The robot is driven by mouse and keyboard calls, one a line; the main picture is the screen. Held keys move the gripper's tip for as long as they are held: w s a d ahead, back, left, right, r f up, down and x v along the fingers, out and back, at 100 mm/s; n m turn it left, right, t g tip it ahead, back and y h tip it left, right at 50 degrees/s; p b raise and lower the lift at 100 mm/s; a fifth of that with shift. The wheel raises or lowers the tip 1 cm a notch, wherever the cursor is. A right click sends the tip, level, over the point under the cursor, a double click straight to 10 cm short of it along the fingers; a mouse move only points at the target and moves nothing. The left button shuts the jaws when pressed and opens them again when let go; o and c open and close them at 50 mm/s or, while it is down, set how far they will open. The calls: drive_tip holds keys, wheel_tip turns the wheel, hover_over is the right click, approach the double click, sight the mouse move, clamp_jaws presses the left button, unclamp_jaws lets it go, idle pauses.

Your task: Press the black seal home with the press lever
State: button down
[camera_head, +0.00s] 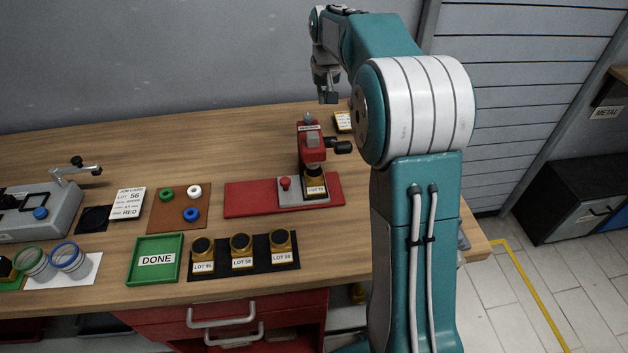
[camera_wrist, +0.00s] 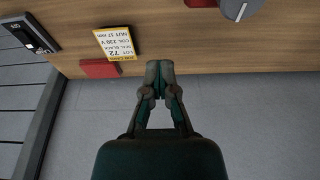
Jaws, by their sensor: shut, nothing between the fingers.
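The red press (camera_head: 312,142) stands on a long red base (camera_head: 250,198) in the middle of the bench. Its lever ends in a black knob (camera_head: 343,147) pointing right. A brass boiler labelled LOT 72 (camera_head: 316,188) sits under the press head. I cannot make out the black seal, as the press head covers the boiler's top. My gripper (camera_head: 327,98) is shut and empty, raised behind the press near the wall. In the wrist view its fingertips (camera_wrist: 160,66) meet, pointing at the bench's back edge. There a LOT 72 card (camera_wrist: 118,43) reads seal black.
Several brass boilers (camera_head: 241,247) stand on a black mat in front, beside the green DONE tray (camera_head: 139,277). Coloured rings lie on a brown mat (camera_head: 162,217). A grey machine (camera_head: 42,212) stands at left. A small red knob (camera_head: 285,183) stands beside the boiler.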

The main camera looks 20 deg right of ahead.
drive_tip(key=shift+f, duration=0.15)
drive_tip(key=shift+x, duration=0.9)
drive_tip(key=shift+w+f, duration=0.1)
drive_tip(key=shift+w, duration=0.1)
drive_tip(key=shift+x, duration=0.95)
drive_tip(key=shift+s+f, duration=0.15)
drive_tip(key=shift+f, duration=0.9)
drive_tip(key=shift+f, duration=0.1)
